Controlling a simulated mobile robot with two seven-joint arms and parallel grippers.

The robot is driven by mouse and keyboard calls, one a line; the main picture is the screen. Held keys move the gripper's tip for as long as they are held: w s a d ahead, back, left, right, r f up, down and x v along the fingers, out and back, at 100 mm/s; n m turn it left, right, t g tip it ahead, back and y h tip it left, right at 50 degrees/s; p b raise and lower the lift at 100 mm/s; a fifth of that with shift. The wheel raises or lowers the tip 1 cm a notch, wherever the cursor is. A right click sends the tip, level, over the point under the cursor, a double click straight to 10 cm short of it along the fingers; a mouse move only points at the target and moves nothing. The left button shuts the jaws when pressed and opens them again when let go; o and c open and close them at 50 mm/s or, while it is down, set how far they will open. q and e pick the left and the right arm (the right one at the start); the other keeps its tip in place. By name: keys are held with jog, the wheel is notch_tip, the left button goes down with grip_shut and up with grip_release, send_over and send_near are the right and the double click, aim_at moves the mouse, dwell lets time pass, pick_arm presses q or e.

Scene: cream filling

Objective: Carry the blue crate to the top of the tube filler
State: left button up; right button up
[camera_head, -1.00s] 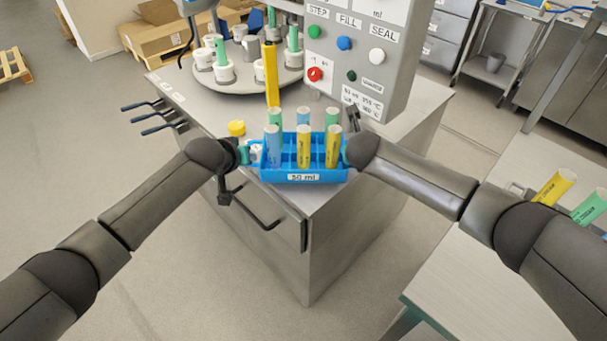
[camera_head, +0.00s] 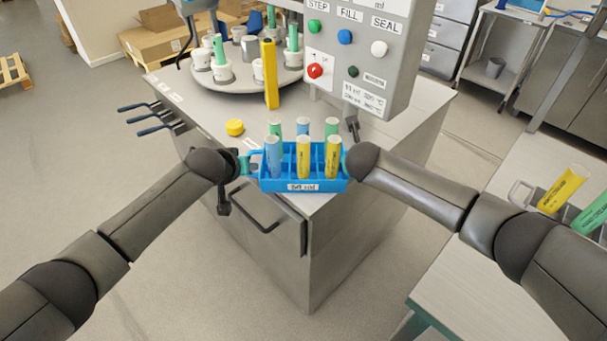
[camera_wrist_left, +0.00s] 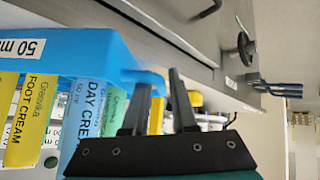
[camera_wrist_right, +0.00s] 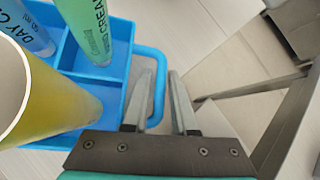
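The blue crate (camera_head: 303,186), with a "50 ml" label, holds several upright yellow, blue and green tubes. It is in front of my head camera, overlapping the front edge of the tube filler's steel top (camera_head: 415,118). I cannot tell whether its base touches the top. My left gripper (camera_head: 246,163) is at the crate's left end, its fingers (camera_wrist_left: 158,95) around the blue handle there. My right gripper (camera_head: 347,161) is at the right end, its fingers (camera_wrist_right: 161,85) around the other handle (camera_wrist_right: 155,75). Both appear shut on the handles. The crate's underside is hidden.
On the top stand a round turntable (camera_head: 245,75) with tubes in white holders, a yellow upright bar (camera_head: 270,75), a yellow cap (camera_head: 235,127) and the control panel (camera_head: 355,55). A front handle (camera_head: 262,222) sticks out. A bench (camera_head: 480,290) with tubes is at right.

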pick_arm(q)
jog(key=shift+o, duration=1.3)
pick_arm(e)
jog(key=shift+o, duration=1.2)
pick_arm(q)
jog(key=shift+s+r, duration=0.1)
jog(key=v, duration=0.7)
jog(key=shift+s+r, duration=0.25)
pick_arm(e)
jog(key=v, duration=1.2)
pick_arm(q)
jog(key=shift+a, duration=0.1)
